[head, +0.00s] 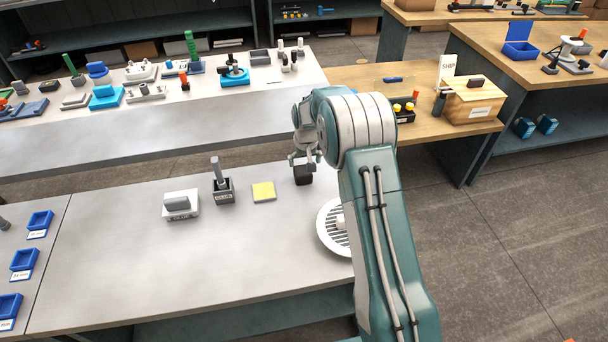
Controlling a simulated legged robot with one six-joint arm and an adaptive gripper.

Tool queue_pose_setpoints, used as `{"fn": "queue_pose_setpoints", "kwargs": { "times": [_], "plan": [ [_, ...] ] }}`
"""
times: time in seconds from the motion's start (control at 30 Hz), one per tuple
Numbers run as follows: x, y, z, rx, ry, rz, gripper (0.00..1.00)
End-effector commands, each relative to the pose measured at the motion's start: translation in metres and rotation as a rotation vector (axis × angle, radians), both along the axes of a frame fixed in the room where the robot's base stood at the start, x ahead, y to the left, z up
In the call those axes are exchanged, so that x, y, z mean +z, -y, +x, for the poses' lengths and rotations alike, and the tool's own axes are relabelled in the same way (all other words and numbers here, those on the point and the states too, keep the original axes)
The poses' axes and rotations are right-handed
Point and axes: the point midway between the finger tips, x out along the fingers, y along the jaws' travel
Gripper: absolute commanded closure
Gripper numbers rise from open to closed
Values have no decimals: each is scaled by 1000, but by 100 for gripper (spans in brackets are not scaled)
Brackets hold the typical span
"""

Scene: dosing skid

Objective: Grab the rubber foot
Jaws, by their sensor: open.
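A small dark block (303,175), which looks like the rubber foot, sits on the grey-topped bench (120,255), near its back edge. My gripper (303,160) points down just above and over the block. Its jaws are open. From this view I cannot tell whether the fingers touch the block or stop short of it. My arm covers the bench area just right of the block.
A yellow pad (263,192), a dark labelled holder with a grey post (223,190) and a white labelled block (181,205) stand to the left. A round slatted dish (333,240) is partly behind my arm. The bench's front middle is clear.

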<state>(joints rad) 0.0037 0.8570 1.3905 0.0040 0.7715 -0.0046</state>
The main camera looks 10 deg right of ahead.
Motion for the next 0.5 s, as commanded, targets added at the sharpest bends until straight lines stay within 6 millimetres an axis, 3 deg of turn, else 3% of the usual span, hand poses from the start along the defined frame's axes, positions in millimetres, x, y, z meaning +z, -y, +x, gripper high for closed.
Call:
{"fn": "queue_pose_setpoints", "kwargs": {
  "times": [0.23,0.5],
  "plan": [
    [-38,-3,2,2,-3,-3,0],
    [-44,-2,3,2,-1,-2,0]
  ]
}}
